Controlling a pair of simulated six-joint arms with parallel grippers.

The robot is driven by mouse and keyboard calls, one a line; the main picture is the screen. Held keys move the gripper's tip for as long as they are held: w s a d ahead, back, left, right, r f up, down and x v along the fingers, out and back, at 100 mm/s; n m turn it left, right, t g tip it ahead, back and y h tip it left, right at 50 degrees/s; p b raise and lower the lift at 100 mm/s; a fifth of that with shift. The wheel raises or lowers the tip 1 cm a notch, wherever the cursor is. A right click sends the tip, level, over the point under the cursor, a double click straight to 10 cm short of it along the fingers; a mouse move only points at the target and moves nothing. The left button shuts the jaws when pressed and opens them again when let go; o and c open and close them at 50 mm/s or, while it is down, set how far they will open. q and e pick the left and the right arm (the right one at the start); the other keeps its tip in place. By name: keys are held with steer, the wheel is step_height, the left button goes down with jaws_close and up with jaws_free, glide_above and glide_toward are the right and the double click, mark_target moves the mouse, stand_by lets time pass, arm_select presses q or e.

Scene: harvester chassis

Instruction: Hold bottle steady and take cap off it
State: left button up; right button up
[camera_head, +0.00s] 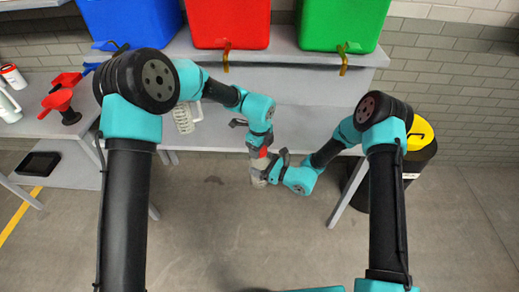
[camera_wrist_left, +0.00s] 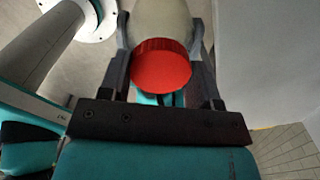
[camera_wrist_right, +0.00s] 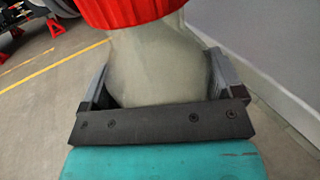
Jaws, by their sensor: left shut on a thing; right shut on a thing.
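A pale grey bottle (camera_head: 258,174) with a red cap (camera_head: 263,152) is held upright or nearly so in front of the grey bench. My left gripper (camera_head: 258,146) comes from above with its fingers on both sides of the red cap. In the left wrist view the cap (camera_wrist_left: 161,66) is between the fingers, with the pale bottle (camera_wrist_left: 162,20) beyond it. My right gripper (camera_head: 270,172) is shut around the bottle body from the right, below the cap. In the right wrist view the bottle (camera_wrist_right: 150,65) fills the jaws and the cap (camera_wrist_right: 125,10) sits on top.
Blue (camera_head: 130,20), red (camera_head: 228,22) and green (camera_head: 342,22) bins stand on the bench (camera_head: 300,58) behind. A black bin with a yellow lid (camera_head: 420,132) stands right. A side table (camera_head: 45,115) with red funnels is at left. The floor in front is clear.

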arm_select(q)
steer(key=shift+r, duration=0.3)
steer(key=shift+r, duration=0.25)
steer(key=shift+r, duration=2)
